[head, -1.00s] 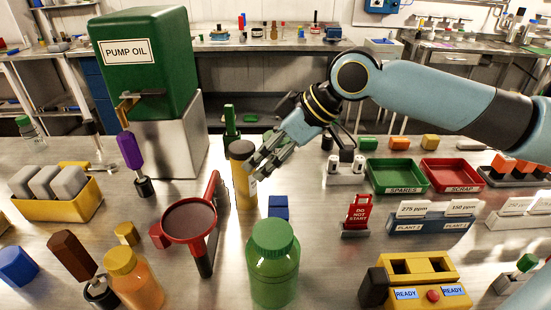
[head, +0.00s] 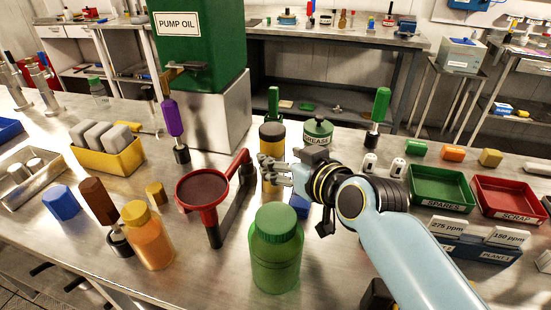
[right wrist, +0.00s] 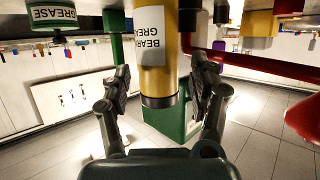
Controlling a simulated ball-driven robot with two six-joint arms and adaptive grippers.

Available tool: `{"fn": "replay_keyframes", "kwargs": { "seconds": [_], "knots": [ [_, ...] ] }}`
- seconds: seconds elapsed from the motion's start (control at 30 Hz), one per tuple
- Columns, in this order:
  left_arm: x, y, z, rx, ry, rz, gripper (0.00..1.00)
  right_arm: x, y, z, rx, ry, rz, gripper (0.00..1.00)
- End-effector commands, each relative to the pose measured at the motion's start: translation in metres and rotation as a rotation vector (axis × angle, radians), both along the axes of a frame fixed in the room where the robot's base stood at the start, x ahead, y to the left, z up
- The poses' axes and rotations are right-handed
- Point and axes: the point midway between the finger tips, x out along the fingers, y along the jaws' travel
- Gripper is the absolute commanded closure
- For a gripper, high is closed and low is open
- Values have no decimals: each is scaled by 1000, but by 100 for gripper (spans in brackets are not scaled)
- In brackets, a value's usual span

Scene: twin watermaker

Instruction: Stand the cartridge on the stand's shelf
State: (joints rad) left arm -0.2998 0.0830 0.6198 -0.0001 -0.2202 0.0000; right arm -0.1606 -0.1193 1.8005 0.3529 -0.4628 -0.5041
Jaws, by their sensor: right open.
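The cartridge (head: 271,133) is a yellow cylinder with a dark top. It stands upright on the metal bench behind the green jar. In the right wrist view, which is upside down, its white label reads as bearing grease (right wrist: 150,40). My right gripper (head: 274,171) is open at the cartridge. In the right wrist view its two fingers (right wrist: 163,95) are on either side of the cartridge, with gaps visible. A green upright (head: 273,103) stands just behind the cartridge; I cannot tell whether it belongs to the stand. My left gripper is not in view.
A green-lidded jar (head: 276,250) stands in front of the gripper. A red-rimmed round piece (head: 203,190) is close on the left. A grease can (head: 318,131) stands right of the cartridge. The green tray (head: 441,190) and red tray (head: 508,199) are farther right.

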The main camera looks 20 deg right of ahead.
Motion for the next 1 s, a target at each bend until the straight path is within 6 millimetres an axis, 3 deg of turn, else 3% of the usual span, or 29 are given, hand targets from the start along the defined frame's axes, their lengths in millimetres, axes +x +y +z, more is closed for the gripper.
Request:
{"fn": "replay_keyframes", "kwargs": {
  "seconds": [0.4,0.67,1.0],
  "knots": [
    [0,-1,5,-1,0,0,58,48,6,-18,1,1,1,39],
    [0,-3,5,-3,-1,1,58,51,6,-20,1,2,0,39],
    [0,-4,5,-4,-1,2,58,51,6,-20,1,2,0,81]
  ]
}}
